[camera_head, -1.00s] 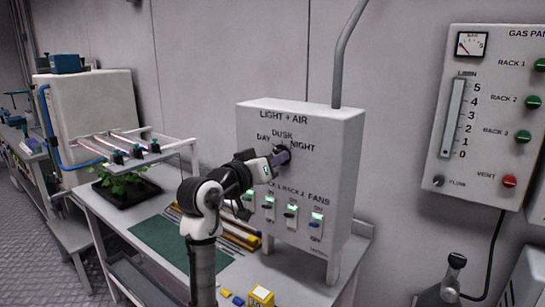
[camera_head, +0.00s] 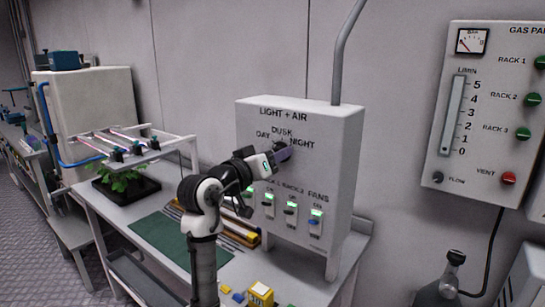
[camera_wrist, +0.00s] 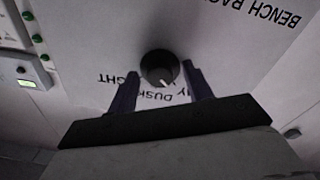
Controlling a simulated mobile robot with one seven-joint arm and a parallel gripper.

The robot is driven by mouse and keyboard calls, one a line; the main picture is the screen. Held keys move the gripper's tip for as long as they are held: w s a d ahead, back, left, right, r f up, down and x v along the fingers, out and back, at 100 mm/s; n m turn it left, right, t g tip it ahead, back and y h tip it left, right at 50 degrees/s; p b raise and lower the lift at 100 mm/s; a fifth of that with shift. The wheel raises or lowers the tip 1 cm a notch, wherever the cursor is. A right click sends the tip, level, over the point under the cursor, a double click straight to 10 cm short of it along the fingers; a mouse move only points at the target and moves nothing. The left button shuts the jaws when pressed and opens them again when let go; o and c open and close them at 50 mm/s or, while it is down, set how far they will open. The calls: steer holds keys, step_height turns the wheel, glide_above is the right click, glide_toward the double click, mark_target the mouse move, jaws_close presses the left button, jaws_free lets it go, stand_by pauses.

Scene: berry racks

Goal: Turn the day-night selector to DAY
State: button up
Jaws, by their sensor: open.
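The day-night selector is a round black knob (camera_wrist: 160,68) with a white pointer mark on the light and air box (camera_head: 347,190). It also shows in the head view (camera_head: 279,146), partly hidden by my gripper. Labels DAY, DUSK and NIGHT arc around it, and appear upside down in the wrist view. The pointer mark is on the DUSK side, tilted slightly toward DAY. My gripper (camera_head: 284,154) is at the knob. In the wrist view its dark fingers are open, one on each side of the knob, with visible gaps. Contact cannot be seen.
Below the selector is a row of switches (camera_head: 290,208) with green lights. A gas panel (camera_head: 490,110) hangs to the right. The bench holds a green mat (camera_head: 165,236), a plant tray (camera_head: 125,190) and a small yellow block (camera_head: 260,293).

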steer(key=b+v, duration=0.4)
steer(key=v, duration=0.9)
steer(key=shift+s+a+b, duration=0.3)
